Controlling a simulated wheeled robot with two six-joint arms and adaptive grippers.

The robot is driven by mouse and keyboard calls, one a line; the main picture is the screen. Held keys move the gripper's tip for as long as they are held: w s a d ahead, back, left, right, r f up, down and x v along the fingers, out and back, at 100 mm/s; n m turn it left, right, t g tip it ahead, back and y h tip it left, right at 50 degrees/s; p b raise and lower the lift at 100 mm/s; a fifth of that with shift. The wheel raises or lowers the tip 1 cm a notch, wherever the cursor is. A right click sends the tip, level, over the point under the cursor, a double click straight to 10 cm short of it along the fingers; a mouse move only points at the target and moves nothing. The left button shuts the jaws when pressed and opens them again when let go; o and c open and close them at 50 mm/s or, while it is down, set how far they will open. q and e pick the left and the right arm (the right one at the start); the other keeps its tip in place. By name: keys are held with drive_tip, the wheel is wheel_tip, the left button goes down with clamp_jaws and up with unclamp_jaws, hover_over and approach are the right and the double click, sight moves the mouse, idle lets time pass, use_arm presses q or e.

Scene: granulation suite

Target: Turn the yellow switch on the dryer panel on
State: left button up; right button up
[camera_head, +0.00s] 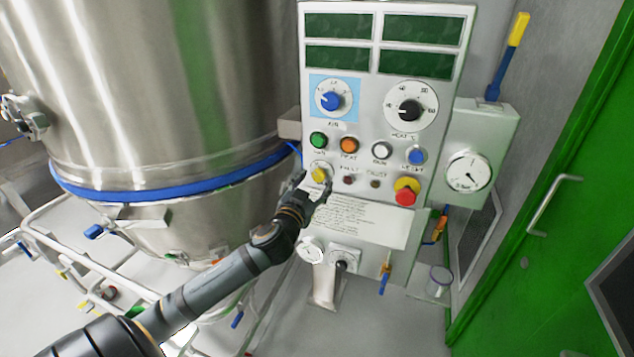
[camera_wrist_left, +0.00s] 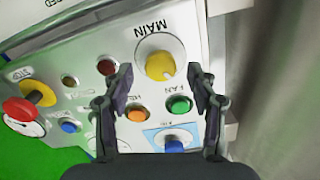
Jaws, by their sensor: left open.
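The yellow switch (camera_head: 319,174) is a round knob at the lower left of the dryer panel (camera_head: 348,121). In the left wrist view the yellow switch (camera_wrist_left: 160,65) sits beside the label MAIN, just beyond the fingertips and between them in the picture. My left gripper (camera_head: 315,187) is open at the panel's lower left, right by the switch; its fingers (camera_wrist_left: 161,80) stand apart with nothing held. I cannot tell whether a finger touches the knob. My right gripper is not in view.
A green button (camera_head: 318,140), an orange button (camera_head: 349,145) and a red stop button (camera_head: 406,192) on a yellow base are close by on the panel. A large steel vessel (camera_head: 150,90) stands left. A green door (camera_head: 560,190) is at right.

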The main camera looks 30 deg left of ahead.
use_arm(q)
drive_tip(key=shift+w+a+r, duration=0.1)
drive_tip(key=shift+w+a, duration=0.1)
drive_tip(key=shift+w, duration=1)
drive_tip(key=shift+a, duration=0.1)
drive_tip(key=shift+c, duration=0.3)
drive_tip(key=c, duration=1.1)
